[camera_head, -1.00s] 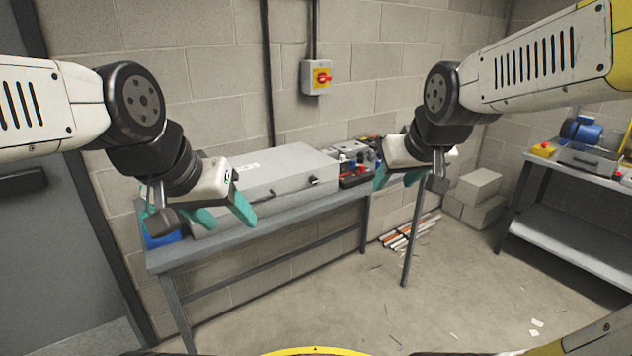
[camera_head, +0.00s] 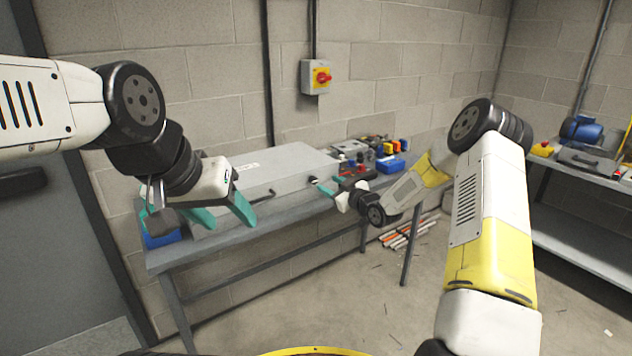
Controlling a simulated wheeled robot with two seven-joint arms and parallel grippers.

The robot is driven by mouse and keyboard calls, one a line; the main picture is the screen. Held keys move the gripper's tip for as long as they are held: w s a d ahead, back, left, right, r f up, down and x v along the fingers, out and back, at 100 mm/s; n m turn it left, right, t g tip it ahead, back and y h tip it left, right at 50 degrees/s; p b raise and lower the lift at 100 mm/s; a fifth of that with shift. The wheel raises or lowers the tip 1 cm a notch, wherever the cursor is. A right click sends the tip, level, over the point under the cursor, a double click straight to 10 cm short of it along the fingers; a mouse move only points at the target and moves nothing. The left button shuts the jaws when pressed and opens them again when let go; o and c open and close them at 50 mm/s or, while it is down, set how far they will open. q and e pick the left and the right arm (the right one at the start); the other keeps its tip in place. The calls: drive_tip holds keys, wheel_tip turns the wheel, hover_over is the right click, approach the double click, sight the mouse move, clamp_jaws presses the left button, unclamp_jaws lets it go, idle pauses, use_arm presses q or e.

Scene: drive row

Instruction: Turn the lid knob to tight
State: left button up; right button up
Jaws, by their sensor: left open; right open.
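The grey case (camera_head: 270,170) with a flat lid lies on the workbench. A small dark knob (camera_head: 312,180) is on its front edge near the right end; it is tiny here and its setting cannot be read. My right gripper (camera_head: 325,184) is open, with its teal fingers at the front right of the case, close to the knob. I cannot tell whether they touch it or stand around it. My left gripper (camera_head: 220,212) is open and empty, in front of the case's left part, and hides some of it.
The grey workbench (camera_head: 240,238) runs along the block wall. Blue, red and dark items (camera_head: 391,165) stand at its far end. A red and yellow switch box (camera_head: 317,77) hangs above. Rods (camera_head: 408,232) lie on the floor. A second bench (camera_head: 580,245) stands right.

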sight(315, 180)
drive_tip(key=shift+t+y, duration=0.4)
drive_tip(key=shift+t, duration=0.1)
drive_tip(key=w+a, duration=0.1)
drive_tip(key=w, duration=0.1)
drive_tip(key=w+a+f, duration=0.1)
drive_tip(key=w+a, duration=0.1)
drive_tip(key=w+a+f, duration=0.1)
drive_tip(key=w+a, duration=0.1)
drive_tip(key=shift+w, duration=0.3)
drive_tip(key=shift+d, duration=0.1)
clamp_jaws()
